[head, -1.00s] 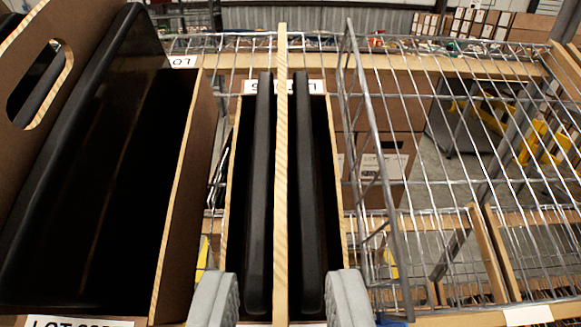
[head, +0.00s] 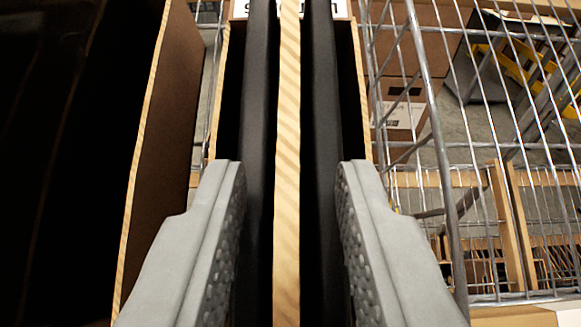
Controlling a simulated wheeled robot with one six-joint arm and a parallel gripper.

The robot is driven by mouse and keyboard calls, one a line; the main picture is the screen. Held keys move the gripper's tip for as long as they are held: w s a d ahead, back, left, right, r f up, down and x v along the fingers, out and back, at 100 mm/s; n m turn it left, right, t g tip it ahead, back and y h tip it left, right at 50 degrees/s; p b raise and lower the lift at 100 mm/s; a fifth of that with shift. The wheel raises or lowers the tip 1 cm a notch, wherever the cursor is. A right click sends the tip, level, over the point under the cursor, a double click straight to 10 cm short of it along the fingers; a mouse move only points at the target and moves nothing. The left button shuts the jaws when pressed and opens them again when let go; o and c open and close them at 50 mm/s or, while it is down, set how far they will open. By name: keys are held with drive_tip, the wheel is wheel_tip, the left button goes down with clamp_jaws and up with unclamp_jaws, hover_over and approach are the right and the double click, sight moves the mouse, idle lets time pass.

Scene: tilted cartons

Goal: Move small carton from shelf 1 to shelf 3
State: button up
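The small carton (head: 287,200) stands on a wire shelf, seen from above. It has a pale wooden divider along its middle, a black item on each side of it, and thin brown side walls. A white label shows at its far end. My gripper (head: 290,168) is open, with one grey finger on each side of the carton's middle. The fingertips overlap the carton's near part in the picture. I cannot tell whether they touch anything. The carton's near end is out of view.
A larger brown carton (head: 165,150) with a dark inside stands close on the left. A wire divider (head: 432,130) stands close on the right. Beyond it the wire shelf (head: 530,145) is bare. Brown boxes (head: 415,60) show below through the wires.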

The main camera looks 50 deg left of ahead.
clamp_jaws()
drive_tip(key=shift+r, duration=0.15)
drive_tip(key=shift+r, duration=3.95)
